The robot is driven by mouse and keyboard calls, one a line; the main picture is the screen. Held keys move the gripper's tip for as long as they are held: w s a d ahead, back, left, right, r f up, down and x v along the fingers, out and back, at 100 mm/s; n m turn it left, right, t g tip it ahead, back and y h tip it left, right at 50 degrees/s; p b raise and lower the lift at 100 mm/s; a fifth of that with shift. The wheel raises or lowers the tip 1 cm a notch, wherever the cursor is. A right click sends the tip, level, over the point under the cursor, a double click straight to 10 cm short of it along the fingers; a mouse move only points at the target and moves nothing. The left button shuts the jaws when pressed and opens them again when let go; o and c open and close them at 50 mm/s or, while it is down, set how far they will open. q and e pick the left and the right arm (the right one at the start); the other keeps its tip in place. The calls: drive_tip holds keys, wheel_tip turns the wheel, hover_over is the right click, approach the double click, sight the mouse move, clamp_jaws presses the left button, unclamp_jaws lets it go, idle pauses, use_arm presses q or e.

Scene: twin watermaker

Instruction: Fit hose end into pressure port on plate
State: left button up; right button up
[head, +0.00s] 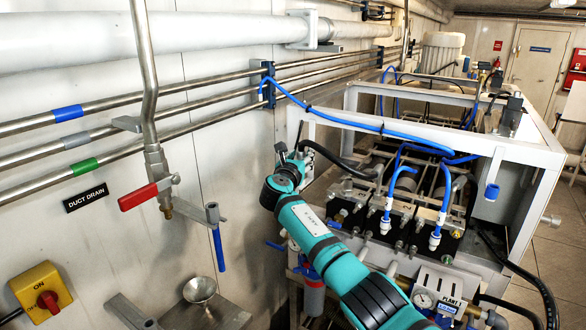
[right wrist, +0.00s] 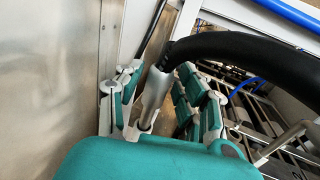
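The black hose (right wrist: 232,48) arcs across the right wrist view and ends in a grey metal fitting (right wrist: 155,90). My right gripper (right wrist: 160,108) has its fingers on both sides of this end, with a gap showing on the right side, so it looks open around the hose end. In the head view my right gripper (head: 291,160) is by the frame's left corner, where the black hose (head: 332,157) shows; the hose end is hard to see. A light plate (head: 438,284) with a round gauge is at the lower right; I cannot make out its port. My left gripper is out of view.
The grey machine frame (head: 372,126) carries blue tubes (head: 350,120) right of my gripper. A wall valve with a red handle (head: 146,194), a funnel (head: 199,289) and a yellow switch box (head: 42,290) are left. Black hoses (head: 535,280) run at the right.

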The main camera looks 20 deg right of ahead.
drive_tip(key=v, duration=0.9)
drive_tip(key=shift+s, duration=0.1)
